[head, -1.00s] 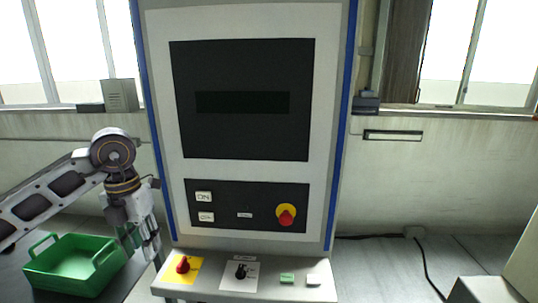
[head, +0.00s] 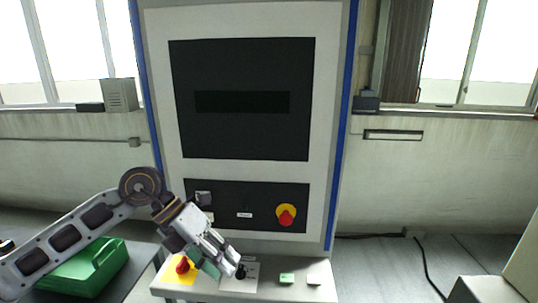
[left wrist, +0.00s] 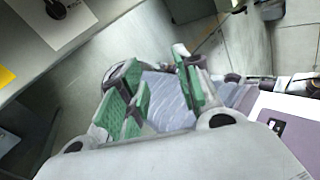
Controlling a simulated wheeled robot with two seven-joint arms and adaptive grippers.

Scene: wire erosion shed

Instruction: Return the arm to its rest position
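My left arm comes in from the left in the head view. Its left gripper (head: 222,264) is in front of the machine's lower control ledge, between the red knob (head: 183,265) and the black selector knob (head: 240,272), partly covering them. In the left wrist view the green-padded fingers (left wrist: 160,100) are spread apart, with a grey-blue surface showing between them; I cannot tell what that surface is. I see no object clearly held. My right gripper is in neither view.
The machine cabinet (head: 330,120) stands in the middle with an emergency stop (head: 286,215) on its panel. A green button (head: 287,278) sits on the ledge's right half.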

